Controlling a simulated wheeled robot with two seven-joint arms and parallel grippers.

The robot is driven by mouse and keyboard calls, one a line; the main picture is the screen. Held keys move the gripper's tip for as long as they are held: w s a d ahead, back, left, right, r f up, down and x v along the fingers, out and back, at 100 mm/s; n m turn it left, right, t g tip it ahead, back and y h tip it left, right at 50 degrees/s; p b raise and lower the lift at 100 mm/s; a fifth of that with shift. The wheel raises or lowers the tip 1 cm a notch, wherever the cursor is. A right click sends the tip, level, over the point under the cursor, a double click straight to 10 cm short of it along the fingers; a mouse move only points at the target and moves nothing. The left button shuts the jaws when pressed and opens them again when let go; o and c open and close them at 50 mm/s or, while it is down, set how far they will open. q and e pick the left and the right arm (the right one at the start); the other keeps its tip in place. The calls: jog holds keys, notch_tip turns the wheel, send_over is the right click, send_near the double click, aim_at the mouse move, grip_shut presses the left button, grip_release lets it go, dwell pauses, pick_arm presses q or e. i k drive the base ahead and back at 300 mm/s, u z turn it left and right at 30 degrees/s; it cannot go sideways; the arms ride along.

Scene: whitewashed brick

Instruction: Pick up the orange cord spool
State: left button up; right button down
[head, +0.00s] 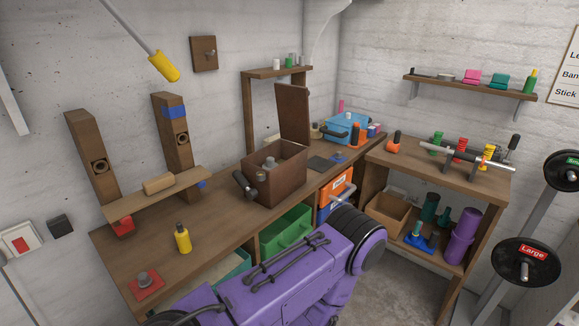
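Several small coloured ribbed, spool-like items stand at the back of the right-hand bench in the head view. A red-orange one (460,144) stands between a green one (436,141) and a yellow one (488,152). A grey metal bar on a stand partly hides their lower parts. A separate orange item with a black top (393,146) sits farther left on the same bench. I cannot tell for sure which is the orange cord spool. Neither of my grippers shows in the head view.
The metal bar (455,158) lies across the right bench (425,176); the front strip is clear. A brown open-lidded box (283,180) and a yellow bottle (182,238) stand on the long left bench (215,223). A weight rack with black plates (527,262) borders the right.

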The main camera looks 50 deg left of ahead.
aim_at(270, 164)
jog(key=i, duration=0.15)
jog(key=u, duration=1.15)
